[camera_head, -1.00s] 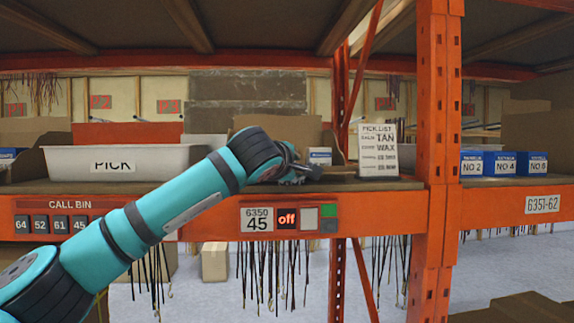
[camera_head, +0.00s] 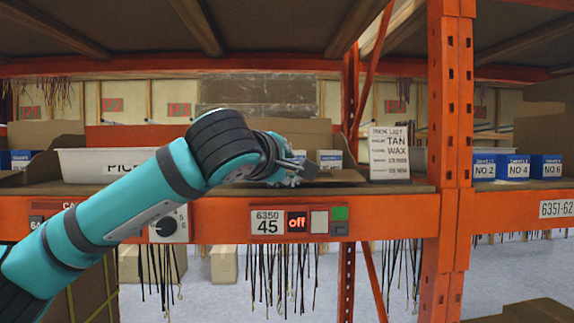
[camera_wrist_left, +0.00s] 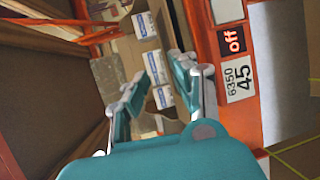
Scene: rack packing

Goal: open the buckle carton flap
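An open brown cardboard carton (camera_head: 275,140) sits on the shelf behind my left arm, its near part mostly hidden. A low strip of cardboard (camera_head: 343,175) shows at its front right; I cannot tell whether it is a flap. My left gripper (camera_head: 300,168) is at the carton's front, above the shelf edge. In the left wrist view the left gripper's (camera_wrist_left: 155,78) fingers are spread, with white-and-blue small boxes (camera_wrist_left: 157,68) visible between and beyond them. Contact with cardboard cannot be told. My right gripper is not in view.
A white PICK bin (camera_head: 85,165) stands left of the carton, partly behind my arm. A pick list card (camera_head: 389,152) stands at the right, beside the orange upright (camera_head: 449,130). Blue boxes (camera_head: 518,166) sit beyond it. A label 45 panel (camera_head: 267,223) is on the beam.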

